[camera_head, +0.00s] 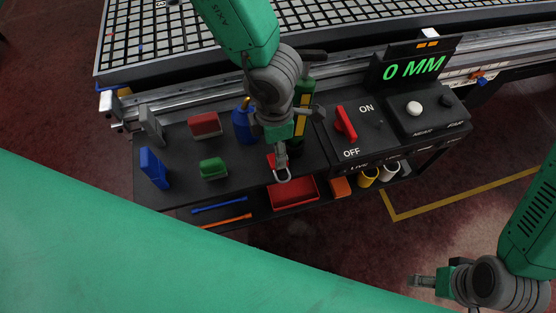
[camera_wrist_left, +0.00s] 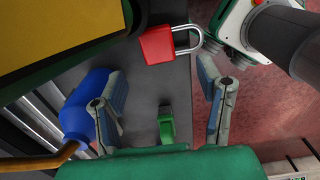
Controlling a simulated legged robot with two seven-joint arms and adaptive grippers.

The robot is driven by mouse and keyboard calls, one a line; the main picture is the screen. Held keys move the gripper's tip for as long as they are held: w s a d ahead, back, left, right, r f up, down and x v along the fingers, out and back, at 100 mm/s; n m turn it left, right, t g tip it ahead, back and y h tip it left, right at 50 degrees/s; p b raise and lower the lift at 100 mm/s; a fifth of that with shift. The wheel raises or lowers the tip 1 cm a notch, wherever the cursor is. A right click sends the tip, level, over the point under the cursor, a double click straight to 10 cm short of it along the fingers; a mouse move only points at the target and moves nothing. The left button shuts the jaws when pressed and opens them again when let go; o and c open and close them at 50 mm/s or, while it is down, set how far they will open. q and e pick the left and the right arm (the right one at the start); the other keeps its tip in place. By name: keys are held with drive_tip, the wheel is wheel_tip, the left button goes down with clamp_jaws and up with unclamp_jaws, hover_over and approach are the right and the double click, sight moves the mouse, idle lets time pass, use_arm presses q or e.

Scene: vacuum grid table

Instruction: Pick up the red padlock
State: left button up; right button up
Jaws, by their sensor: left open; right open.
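The red padlock (camera_head: 271,160) lies on the dark bench top near its front edge, its grey shackle toward the front. In the left wrist view the padlock (camera_wrist_left: 157,45) shows whole, ahead of the fingertips and roughly between their lines. My left gripper (camera_head: 279,147) hangs over the bench at the padlock and partly covers it in the head view. Its two fingers (camera_wrist_left: 160,75) are spread wide with nothing between their tips. My right gripper (camera_head: 420,282) is open and empty at the lower right, over the floor, away from the bench.
A blue bottle (camera_head: 243,124) and a green bottle (camera_head: 302,100) stand close to the left gripper. A red block (camera_head: 205,124), a green brush-like item (camera_head: 213,168) and a blue item (camera_head: 153,168) are left. A switch panel (camera_head: 362,128) stands right. A red bin (camera_head: 294,193) sits below.

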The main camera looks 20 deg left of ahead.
use_arm(q)
drive_tip(key=shift+w+d+f, duration=0.1)
drive_tip(key=shift+d+f, duration=0.05)
drive_tip(key=shift+f, duration=0.4)
drive_tip(key=shift+d+f, duration=0.2)
drive_tip(key=shift+f, duration=0.05)
drive_tip(key=f, duration=0.1)
drive_tip(key=f+b, duration=0.1)
drive_tip(key=f, duration=0.3)
drive_tip(key=shift+w+a, duration=0.25)
drive_tip(key=shift+a, duration=0.1)
drive_tip(key=shift+d+r, duration=0.1)
drive_tip(key=shift+d, duration=0.05)
drive_tip(key=shift+d, duration=0.15)
drive_tip(key=c, duration=1.3)
